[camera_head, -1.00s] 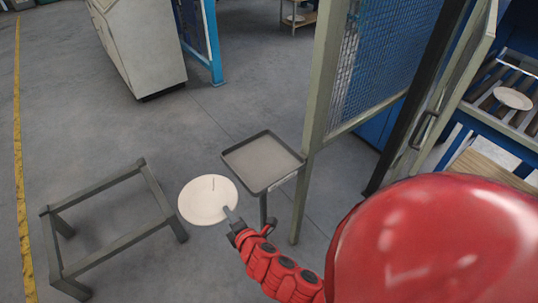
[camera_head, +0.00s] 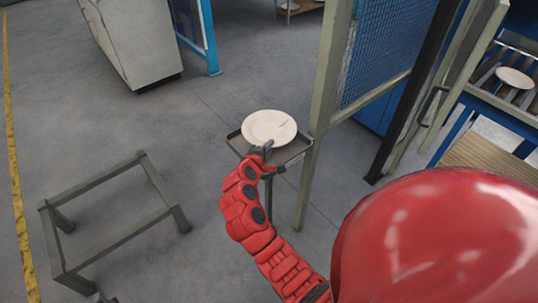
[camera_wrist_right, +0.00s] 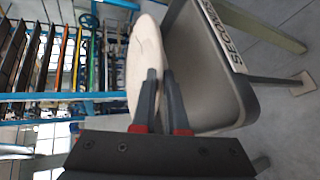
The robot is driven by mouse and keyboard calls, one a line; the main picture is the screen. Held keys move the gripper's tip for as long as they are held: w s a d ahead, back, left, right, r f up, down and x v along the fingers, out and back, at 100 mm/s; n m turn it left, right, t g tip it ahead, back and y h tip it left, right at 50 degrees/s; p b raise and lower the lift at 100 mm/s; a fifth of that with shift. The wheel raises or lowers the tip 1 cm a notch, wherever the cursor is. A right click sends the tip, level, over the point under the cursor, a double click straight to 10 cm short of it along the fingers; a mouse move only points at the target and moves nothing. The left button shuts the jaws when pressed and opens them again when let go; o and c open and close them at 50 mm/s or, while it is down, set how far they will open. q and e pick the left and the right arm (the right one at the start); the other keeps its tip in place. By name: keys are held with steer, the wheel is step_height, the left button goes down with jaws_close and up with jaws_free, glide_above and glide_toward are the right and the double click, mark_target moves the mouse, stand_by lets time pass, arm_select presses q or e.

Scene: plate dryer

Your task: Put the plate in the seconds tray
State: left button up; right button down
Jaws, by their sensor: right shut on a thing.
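The pale round plate (camera_head: 268,126), with a short dark line on its face, is held by my right gripper (camera_head: 264,150) at its near rim. In the head view the plate overlaps the grey square seconds tray (camera_head: 298,153), covering much of it. In the right wrist view the plate (camera_wrist_right: 146,60) shows nearly edge-on between the fingertips (camera_wrist_right: 158,88). The tray (camera_wrist_right: 208,90), with a "SECONDS" label, lies beside it there, with the plate apart from its floor. A small grey piece at the bottom left of the head view may be my left gripper (camera_head: 102,298); its jaws cannot be made out.
The tray stands on a post beside a mesh guard's upright (camera_head: 322,110). A low metal frame (camera_head: 115,215) stands on the floor at left. Another plate (camera_head: 514,78) lies on the rollers at right. The floor between frame and tray is clear.

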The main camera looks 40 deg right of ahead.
mark_target(269, 164)
steer(key=shift+f, duration=2.35)
steer(key=c, duration=1.2)
jaws_free()
steer(key=shift+f, duration=0.1)
steer(key=shift+c, duration=0.2)
